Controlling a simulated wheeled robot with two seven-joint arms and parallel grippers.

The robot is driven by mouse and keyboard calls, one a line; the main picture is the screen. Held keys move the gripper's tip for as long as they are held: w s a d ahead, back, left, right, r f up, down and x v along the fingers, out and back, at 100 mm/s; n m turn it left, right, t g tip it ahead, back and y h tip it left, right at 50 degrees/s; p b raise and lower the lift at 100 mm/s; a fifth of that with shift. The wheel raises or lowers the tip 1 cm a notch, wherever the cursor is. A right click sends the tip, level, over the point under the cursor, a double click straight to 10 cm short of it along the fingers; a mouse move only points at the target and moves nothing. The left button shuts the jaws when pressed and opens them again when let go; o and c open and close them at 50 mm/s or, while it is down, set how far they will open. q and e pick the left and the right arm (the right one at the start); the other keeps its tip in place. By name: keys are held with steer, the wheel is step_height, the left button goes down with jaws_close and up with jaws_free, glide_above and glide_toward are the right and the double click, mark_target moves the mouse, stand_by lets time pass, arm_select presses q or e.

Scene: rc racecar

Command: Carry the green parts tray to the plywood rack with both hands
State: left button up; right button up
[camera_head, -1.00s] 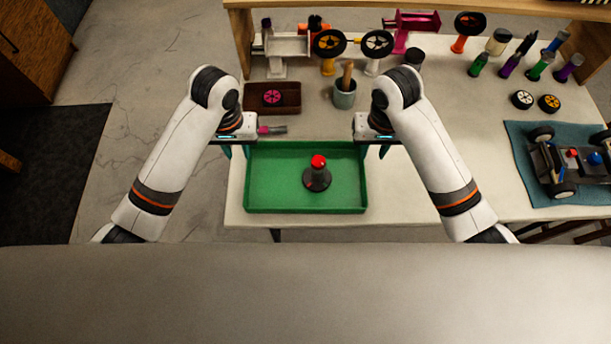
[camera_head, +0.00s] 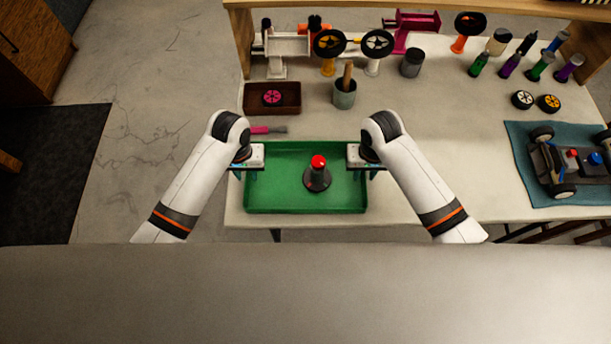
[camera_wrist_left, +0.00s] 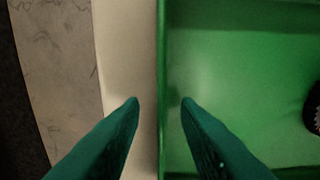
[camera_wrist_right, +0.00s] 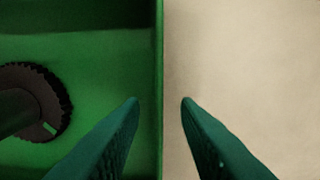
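The green parts tray (camera_head: 270,204) lies flat near the front edge of the workbench. A dark round-based object with a red top (camera_head: 318,170) stands inside it. My left gripper (camera_head: 238,173) is at the tray's left wall. In the left wrist view its fingers (camera_wrist_left: 160,102) are apart, one on each side of that wall (camera_wrist_left: 163,60). My right gripper (camera_head: 375,173) is at the right wall. In the right wrist view its fingers (camera_wrist_right: 160,102) are apart, straddling the wall (camera_wrist_right: 159,60). Neither wrist view shows the fingers closed on a wall.
A brown bin (camera_head: 288,108) with a pink wheel, a brush (camera_head: 268,130) and a grey cup (camera_head: 344,98) lie behind the tray. A blue mat (camera_head: 520,145) with a car chassis (camera_head: 552,165) is at right. A wooden frame (camera_head: 240,45) stands at the back.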

arm_select(q)
steer(key=shift+f, duration=0.35)
arm_select(e)
steer(key=shift+f, duration=0.35)
arm_select(q)
steer(key=shift+c, duration=0.3)
arm_select(e)
steer(key=shift+c, duration=0.3)
arm_select(q)
jaws_close()
arm_select(e)
jaws_close()
arm_select(q)
steer(key=shift+r, duration=0.1)
arm_select(e)
steer(key=shift+r, duration=0.1)
